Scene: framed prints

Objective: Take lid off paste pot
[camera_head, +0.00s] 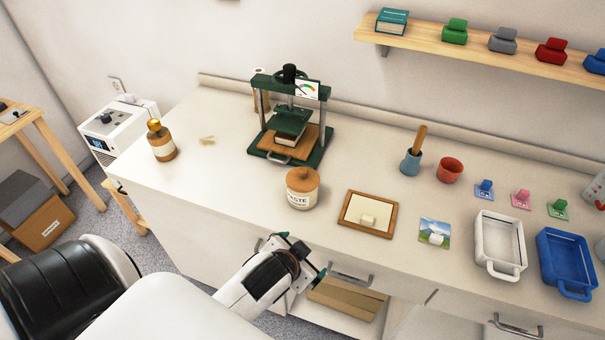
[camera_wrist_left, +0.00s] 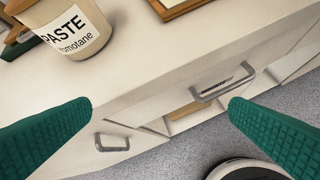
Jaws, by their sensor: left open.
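The paste pot (camera_head: 301,194) is a cream jar with a label reading PASTE, upright on the counter. Its brown lid (camera_head: 303,178) with a small knob sits on top of it. The pot also shows at the upper left of the left wrist view (camera_wrist_left: 75,30), with its top mostly cut off. My left gripper (camera_head: 302,258) is in front of the counter edge, below and apart from the pot. Its two green fingers (camera_wrist_left: 163,108) are spread wide with nothing between them. My right gripper does not show.
A green press (camera_head: 325,135) stands behind the pot. A wooden frame (camera_head: 394,215) lies to its right, then a small picture (camera_head: 434,233) and white (camera_head: 484,262) and blue (camera_head: 566,290) trays. A bottle (camera_head: 162,146) stands at left. Drawer handles (camera_head: 351,280) project below the counter edge.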

